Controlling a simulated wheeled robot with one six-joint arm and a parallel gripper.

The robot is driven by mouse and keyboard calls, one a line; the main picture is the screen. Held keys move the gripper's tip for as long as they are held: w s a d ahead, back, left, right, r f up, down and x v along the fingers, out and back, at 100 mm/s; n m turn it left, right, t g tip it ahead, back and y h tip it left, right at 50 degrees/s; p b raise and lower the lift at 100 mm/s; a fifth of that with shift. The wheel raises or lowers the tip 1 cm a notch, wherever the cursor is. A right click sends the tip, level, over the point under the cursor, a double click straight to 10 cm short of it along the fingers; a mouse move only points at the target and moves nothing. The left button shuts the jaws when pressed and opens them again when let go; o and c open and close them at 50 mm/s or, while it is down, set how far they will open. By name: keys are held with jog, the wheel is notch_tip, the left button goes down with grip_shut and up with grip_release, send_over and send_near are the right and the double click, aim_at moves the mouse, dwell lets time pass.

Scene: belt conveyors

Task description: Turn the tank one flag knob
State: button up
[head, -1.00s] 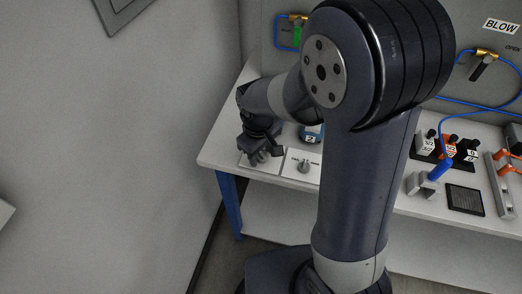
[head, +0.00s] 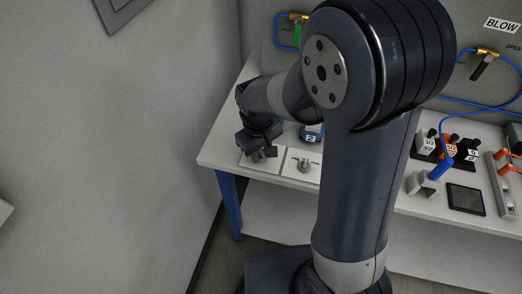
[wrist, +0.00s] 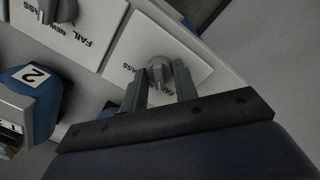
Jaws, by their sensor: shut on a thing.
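The tank one flag knob (wrist: 159,70) is a grey knob on a white plate (wrist: 143,38), with PASS printed beside it in the wrist view. My gripper (wrist: 160,84) has one finger on each side of the knob and is shut on it. The fingers hide part of the knob. In the head view my gripper (head: 262,154) is down over the left white plate (head: 246,160) near the table's left end, and it largely hides the knob there.
A second white plate with a like knob (head: 304,166) lies just right of my gripper. A blue tank labelled 2 (head: 312,139) stands behind it and also shows in the wrist view (wrist: 36,84). The table's left edge (head: 204,158) is close by.

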jog(key=m, duration=0.4)
jog(key=shift+b, duration=0.3)
jog(key=shift+w+m, duration=0.1)
jog(key=shift+m, duration=1.8)
jog(key=shift+g, duration=0.3)
jog(key=o, duration=1)
jog(key=shift+r, duration=0.1)
jog(key=r, duration=1)
jog(key=shift+a+r, duration=0.35)
jog(key=shift+a, duration=0.05)
